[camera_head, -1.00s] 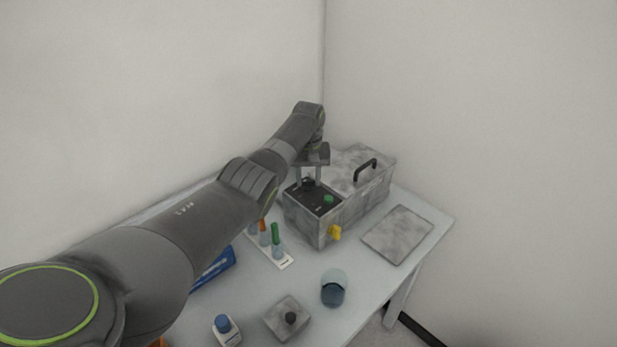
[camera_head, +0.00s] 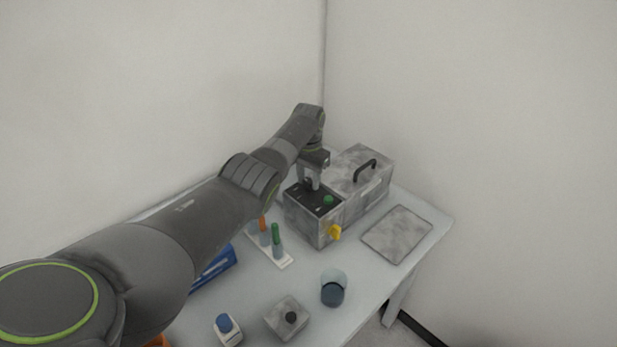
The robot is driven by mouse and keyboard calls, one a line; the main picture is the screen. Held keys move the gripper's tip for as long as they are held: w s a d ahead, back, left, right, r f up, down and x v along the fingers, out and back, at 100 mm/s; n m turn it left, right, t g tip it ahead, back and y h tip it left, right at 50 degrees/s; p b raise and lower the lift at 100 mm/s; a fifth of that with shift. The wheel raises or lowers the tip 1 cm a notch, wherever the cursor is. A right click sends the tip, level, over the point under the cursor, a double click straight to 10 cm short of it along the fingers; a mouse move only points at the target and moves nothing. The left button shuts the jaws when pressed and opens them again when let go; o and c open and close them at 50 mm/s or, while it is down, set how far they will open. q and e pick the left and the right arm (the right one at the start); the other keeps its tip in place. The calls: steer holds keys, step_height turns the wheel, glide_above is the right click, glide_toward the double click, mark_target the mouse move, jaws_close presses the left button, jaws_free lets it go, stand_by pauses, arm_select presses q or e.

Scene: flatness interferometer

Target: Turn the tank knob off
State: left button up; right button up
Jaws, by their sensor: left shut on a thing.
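The tank (camera_head: 345,212) is a grey speckled box at the back of the table. Its near end carries a black panel (camera_head: 323,207) with a green button (camera_head: 328,199) and a black knob (camera_head: 308,184). My left gripper (camera_head: 312,184) points down over the panel and is shut on the black knob. The fingers partly hide the knob, so I cannot read its pointing direction. A yellow tap-like part (camera_head: 335,232) sticks out of the tank's front face. My right gripper is not in view.
The tank's lid has a black handle (camera_head: 365,170). A flat grey plate (camera_head: 397,234) lies to the right. In front stand a tube rack (camera_head: 285,262), a glass cup (camera_head: 334,290), a small grey block (camera_head: 287,321) and a blue-capped bottle (camera_head: 226,328).

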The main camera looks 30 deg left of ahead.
arm_select(q)
steer(key=shift+r+m, duration=0.1)
steer(key=shift+m, duration=1)
steer(key=shift+w, duration=0.1)
steer(key=o, duration=1)
